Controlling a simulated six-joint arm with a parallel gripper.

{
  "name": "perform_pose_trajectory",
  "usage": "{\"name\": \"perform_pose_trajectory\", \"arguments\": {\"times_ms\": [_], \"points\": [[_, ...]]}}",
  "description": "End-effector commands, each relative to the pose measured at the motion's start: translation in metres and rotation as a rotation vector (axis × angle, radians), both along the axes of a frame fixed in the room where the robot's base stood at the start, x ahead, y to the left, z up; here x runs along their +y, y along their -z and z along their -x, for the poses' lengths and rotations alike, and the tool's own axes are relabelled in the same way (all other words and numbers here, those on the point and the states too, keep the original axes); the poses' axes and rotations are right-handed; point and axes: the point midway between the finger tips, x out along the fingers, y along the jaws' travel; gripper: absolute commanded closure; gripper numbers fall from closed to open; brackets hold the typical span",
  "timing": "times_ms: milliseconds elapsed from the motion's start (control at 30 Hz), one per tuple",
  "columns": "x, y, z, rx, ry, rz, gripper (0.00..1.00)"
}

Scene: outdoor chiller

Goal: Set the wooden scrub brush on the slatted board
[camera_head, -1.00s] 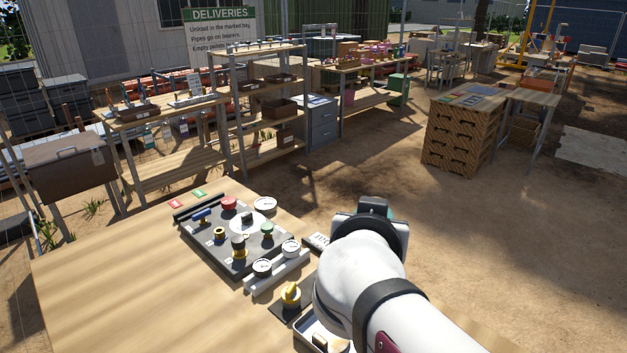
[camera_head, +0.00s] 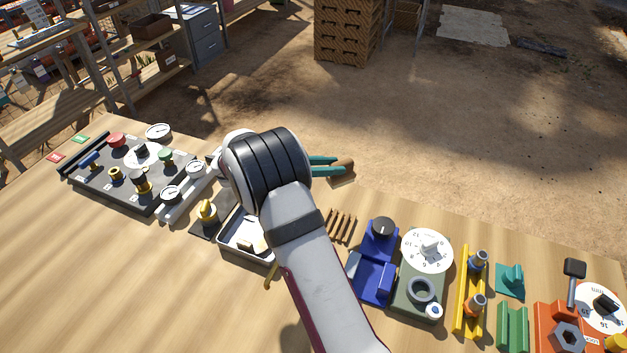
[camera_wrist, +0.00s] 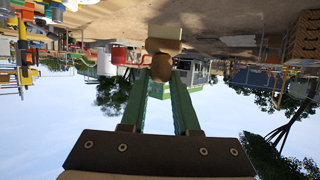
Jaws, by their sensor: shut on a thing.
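My gripper (camera_head: 330,166) has teal fingers and is shut on the wooden scrub brush (camera_head: 344,169), a small brown piece at the fingertips. In the wrist view the brush (camera_wrist: 163,48) shows as a tan block with a rounded brown part between the tips of my gripper (camera_wrist: 162,80). That view is upside down. The brush is held up near the far edge of the bench. The slatted board (camera_head: 342,226), a small set of brown slats, lies on the bench below and nearer in the head view, just right of my arm. The brush is apart from it.
A white tray (camera_head: 230,238) with tan pieces lies left of my arm, partly hidden by it. A yellow-knobbed valve (camera_head: 207,211) and a dark gauge panel (camera_head: 105,186) stand farther left. A blue fixture (camera_head: 373,270) and a green dial block (camera_head: 424,285) stand close right of the slats.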

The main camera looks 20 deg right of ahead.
Motion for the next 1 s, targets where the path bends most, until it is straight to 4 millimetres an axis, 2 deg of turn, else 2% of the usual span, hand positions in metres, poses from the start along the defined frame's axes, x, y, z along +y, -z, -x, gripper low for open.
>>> {"name": "perform_pose_trajectory", "arguments": {"times_ms": [100,300,600,933,967,1000], "points": [[-0.007,0.024,0.006,0.002,0.068,0.0,1.0],[-0.008,0.074,0.008,0.003,0.082,0.0,1.0],[-0.008,0.121,0.008,0.003,0.079,0.0,1.0],[-0.008,0.125,0.007,0.001,0.079,-0.001,1.0],[-0.008,0.125,0.007,0.001,0.079,-0.001,0.67],[-0.008,0.125,0.007,0.001,0.079,-0.001,0.6]]}}
